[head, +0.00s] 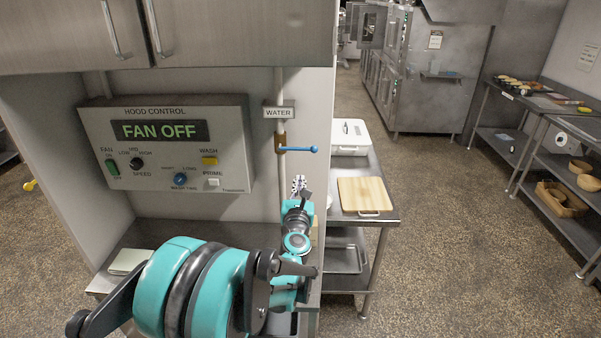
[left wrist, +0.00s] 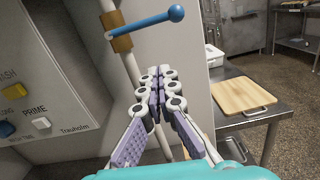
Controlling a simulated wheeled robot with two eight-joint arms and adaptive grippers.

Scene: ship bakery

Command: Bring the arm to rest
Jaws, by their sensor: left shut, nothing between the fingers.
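My left arm reaches in from the bottom of the head view. Its gripper (head: 299,184) is small there, in front of the wall edge below the blue water valve handle (head: 297,149). In the left wrist view my left gripper (left wrist: 158,74) is shut, with its fingertips together and nothing between them. The fingers are apart from the valve handle, which shows above them (left wrist: 161,20). My right gripper is in neither view.
The hood control panel (head: 170,147), reading FAN OFF, is on the wall at left. Cabinets (head: 170,30) hang above. A steel table with a cutting board (head: 365,194) and a white container (head: 350,137) stands right of the gripper. The floor (head: 440,220) at right is open.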

